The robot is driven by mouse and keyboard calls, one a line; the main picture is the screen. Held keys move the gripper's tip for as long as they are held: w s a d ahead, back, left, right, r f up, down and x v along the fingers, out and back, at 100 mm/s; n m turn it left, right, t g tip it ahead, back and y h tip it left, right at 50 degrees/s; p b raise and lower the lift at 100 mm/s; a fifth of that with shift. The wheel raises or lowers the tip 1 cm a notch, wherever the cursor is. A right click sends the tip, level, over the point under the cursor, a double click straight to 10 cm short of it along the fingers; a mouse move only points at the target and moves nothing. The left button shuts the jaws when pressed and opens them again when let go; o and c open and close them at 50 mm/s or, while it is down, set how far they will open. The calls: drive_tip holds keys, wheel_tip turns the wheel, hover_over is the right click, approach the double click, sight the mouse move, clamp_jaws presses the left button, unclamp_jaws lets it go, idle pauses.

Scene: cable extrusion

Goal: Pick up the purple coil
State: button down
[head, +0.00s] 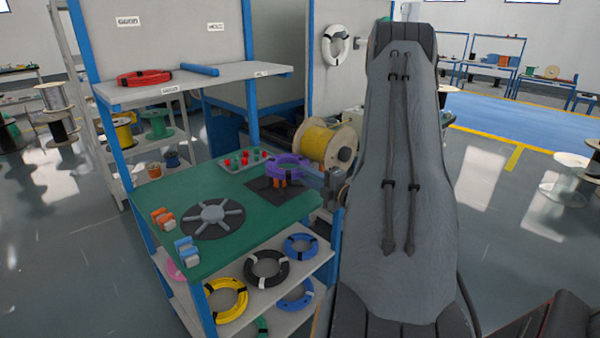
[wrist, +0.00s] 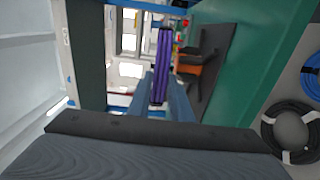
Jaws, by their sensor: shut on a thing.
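The purple coil (head: 287,165) is above the dark mat (head: 262,190) at the right end of the green worktop in the head view. In the wrist view the coil (wrist: 162,62) shows edge-on as a purple band between my fingers. My gripper (wrist: 161,88) is shut on the coil. In the head view my gripper (head: 318,178) reaches in from the right to the coil's right side. An orange thing (head: 281,183) shows just under the coil. I cannot tell whether the coil touches it.
The green worktop (head: 165,200) also bears a grey spoked disc (head: 212,213), orange and blue blocks, and a tray (head: 232,167) of red and green pieces. A yellow spool (head: 318,143) stands behind. Several coils lie on the shelf below. A red coil (head: 144,77) lies on the upper shelf.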

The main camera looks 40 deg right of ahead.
drive_tip(key=s+r+p, duration=0.3)
drive_tip(key=s+p, duration=0.1)
drive_tip(key=s, duration=0.5)
drive_tip(key=shift+s+d+r, duration=0.15)
drive_tip(key=shift+d+r, duration=0.05)
drive_tip(key=shift+d, duration=0.15)
